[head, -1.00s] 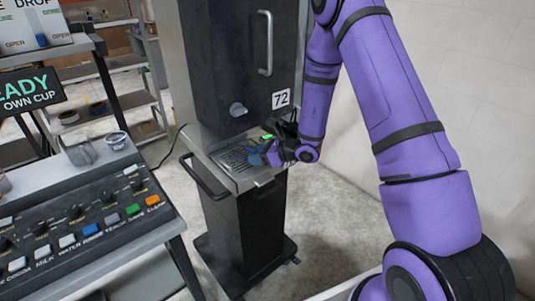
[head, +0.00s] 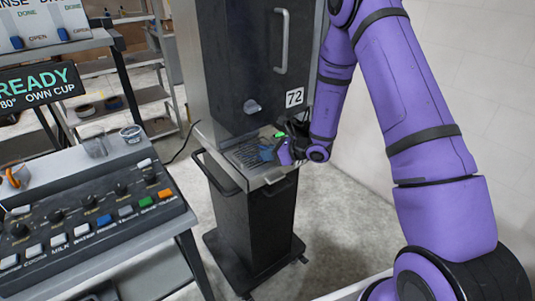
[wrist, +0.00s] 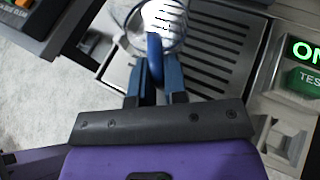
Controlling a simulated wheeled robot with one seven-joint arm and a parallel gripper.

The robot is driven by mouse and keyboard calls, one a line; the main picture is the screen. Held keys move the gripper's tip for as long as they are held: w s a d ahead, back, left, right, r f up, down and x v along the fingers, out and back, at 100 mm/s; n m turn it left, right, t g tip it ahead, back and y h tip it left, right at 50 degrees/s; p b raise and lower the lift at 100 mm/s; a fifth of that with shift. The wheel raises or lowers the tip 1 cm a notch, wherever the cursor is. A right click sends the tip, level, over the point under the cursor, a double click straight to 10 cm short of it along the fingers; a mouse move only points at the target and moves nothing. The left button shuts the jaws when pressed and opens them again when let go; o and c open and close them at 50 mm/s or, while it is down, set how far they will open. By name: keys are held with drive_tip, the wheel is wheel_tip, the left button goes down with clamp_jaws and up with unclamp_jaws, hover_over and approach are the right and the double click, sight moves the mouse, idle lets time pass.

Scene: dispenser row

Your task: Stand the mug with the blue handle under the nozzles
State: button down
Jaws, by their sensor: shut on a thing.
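The mug with the blue handle shows in the wrist view as a clear glass mug (wrist: 130,22), cut by the top edge. Its blue handle (wrist: 154,50) is between the two blue fingers of my gripper (wrist: 155,78), which is shut on it. Beneath the mug is the slotted drip tray (wrist: 212,52) of the tall dark dispenser. In the head view my gripper (head: 268,153) is low over the drip tray (head: 240,158), in front of the dispenser. The mug is hard to make out there, and I cannot tell whether its base touches the tray. No nozzles can be made out.
The dark dispenser (head: 232,60) has a door handle and a silver knob (head: 252,107). A rail (head: 213,175) borders its tray. A button console (head: 90,225) stands at left, with two clear cups (head: 131,134) and an orange-handled mug (head: 14,176). A wall is close on the right.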

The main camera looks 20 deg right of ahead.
drive_tip(key=shift+s+d, duration=0.3)
drive_tip(key=shift+d, duration=0.05)
drive_tip(key=c, duration=1.1)
unclamp_jaws()
drive_tip(key=v, duration=1)
drive_tip(key=shift+s+d+r, duration=0.15)
drive_tip(key=shift+s+d, duration=0.1)
drive_tip(key=shift+s, duration=0.05)
drive_tip(key=shift+r, duration=0.1)
